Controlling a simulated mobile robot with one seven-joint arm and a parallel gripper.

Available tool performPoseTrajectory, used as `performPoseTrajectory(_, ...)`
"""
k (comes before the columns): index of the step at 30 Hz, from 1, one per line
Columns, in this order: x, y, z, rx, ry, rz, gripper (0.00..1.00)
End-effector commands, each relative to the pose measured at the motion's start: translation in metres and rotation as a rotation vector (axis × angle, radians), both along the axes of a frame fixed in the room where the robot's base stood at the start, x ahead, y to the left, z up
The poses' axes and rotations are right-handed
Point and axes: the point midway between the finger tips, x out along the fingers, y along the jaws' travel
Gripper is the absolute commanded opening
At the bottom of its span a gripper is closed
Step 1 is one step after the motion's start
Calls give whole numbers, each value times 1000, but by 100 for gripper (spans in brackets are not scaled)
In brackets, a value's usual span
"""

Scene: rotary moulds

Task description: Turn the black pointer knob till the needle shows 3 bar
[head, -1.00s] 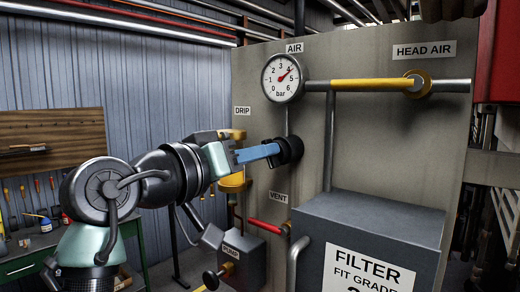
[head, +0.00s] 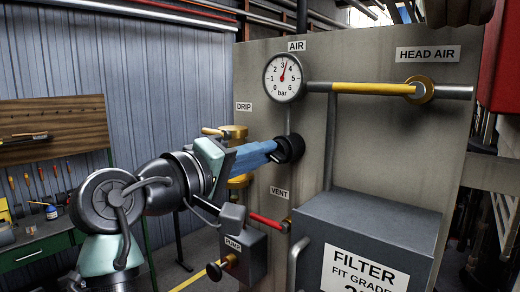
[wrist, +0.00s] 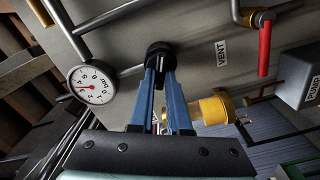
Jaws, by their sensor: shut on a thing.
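The black pointer knob (head: 291,148) sticks out of the grey panel below the gauge, under the AIR label. In the wrist view the knob (wrist: 157,51) is at the top centre, its front partly hidden by my fingers. My gripper (head: 272,151) has its blue fingers closed on the knob; the wrist view shows the fingertips (wrist: 160,72) at the knob's face. The round white gauge (head: 284,77) reads 0 to 6 bar. Its red needle points nearly straight up, at or slightly past 3. The gauge also shows in the wrist view (wrist: 92,85), turned on its side.
A red-handled vent lever (head: 268,220) is below the knob. The grey filter box (head: 365,215) stands lower right. A brass drip fitting (head: 236,132) is left of the knob.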

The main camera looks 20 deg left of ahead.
Motion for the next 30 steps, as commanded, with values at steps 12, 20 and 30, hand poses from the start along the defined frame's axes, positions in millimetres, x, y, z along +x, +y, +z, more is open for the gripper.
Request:
performPoseTrajectory(12,0,0,-1,-29,12,-1,0)
performPoseTrajectory(20,0,0,-1,-28,12,-1,31)
performPoseTrajectory(30,0,0,0,-28,11,0,45)
